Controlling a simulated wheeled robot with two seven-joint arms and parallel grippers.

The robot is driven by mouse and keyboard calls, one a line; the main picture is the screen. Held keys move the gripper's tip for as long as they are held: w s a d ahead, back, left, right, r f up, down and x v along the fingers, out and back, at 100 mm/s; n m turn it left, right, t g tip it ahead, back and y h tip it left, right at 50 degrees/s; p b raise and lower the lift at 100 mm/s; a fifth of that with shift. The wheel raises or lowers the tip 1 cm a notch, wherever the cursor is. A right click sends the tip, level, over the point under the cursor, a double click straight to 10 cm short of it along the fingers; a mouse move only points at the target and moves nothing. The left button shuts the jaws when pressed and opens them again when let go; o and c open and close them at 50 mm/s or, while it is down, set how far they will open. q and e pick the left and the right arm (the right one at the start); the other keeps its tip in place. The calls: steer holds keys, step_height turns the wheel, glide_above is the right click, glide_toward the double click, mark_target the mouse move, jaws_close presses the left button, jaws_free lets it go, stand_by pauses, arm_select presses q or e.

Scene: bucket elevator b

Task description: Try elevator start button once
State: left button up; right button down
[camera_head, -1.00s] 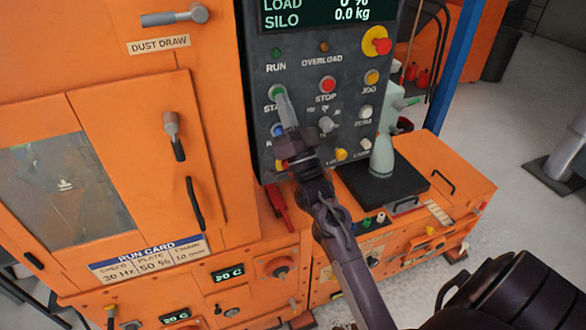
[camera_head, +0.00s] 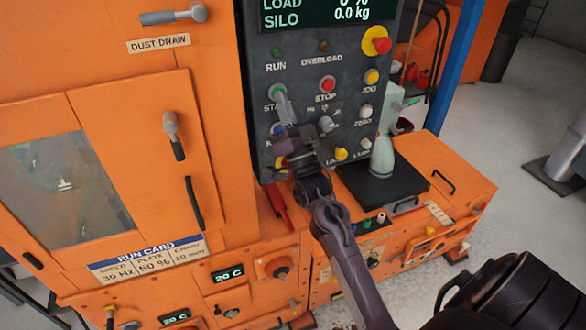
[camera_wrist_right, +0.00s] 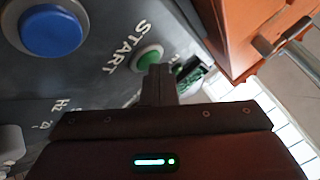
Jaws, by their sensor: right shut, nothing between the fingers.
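The green start button (camera_head: 277,92) is on the dark control panel (camera_head: 300,50), left of the red stop button (camera_head: 327,84). The right wrist view shows the green button (camera_wrist_right: 147,58) beside the word START. My right gripper (camera_head: 283,98) is shut and empty, its fingertips at the lower edge of the start button in the head view. In the right wrist view the shut fingers (camera_wrist_right: 158,75) cover part of the button's near side. I cannot tell whether they touch it. My left gripper is not in view.
A blue button (camera_wrist_right: 52,30) is close by on the panel. A red-and-yellow emergency stop (camera_head: 376,40) is at the upper right. A pale green bottle-shaped object (camera_head: 383,150) stands on a black plate (camera_head: 370,186) right of my arm. The display reads SILO 0.0 kg.

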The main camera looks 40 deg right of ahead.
steer(key=shift+s, duration=0.15)
steer(key=shift+s+a, duration=0.1)
steer(key=shift+s, duration=0.2)
steer(key=shift+s+a+p, duration=0.25)
steer(key=shift+s, duration=0.7)
steer(key=shift+s+a+p, duration=0.2)
steer(key=shift+s+p, duration=0.05)
steer(key=shift+s, duration=0.7)
steer(key=shift+s+a+p, duration=0.25)
steer(key=shift+s, duration=0.7)
steer(key=shift+f, duration=0.1)
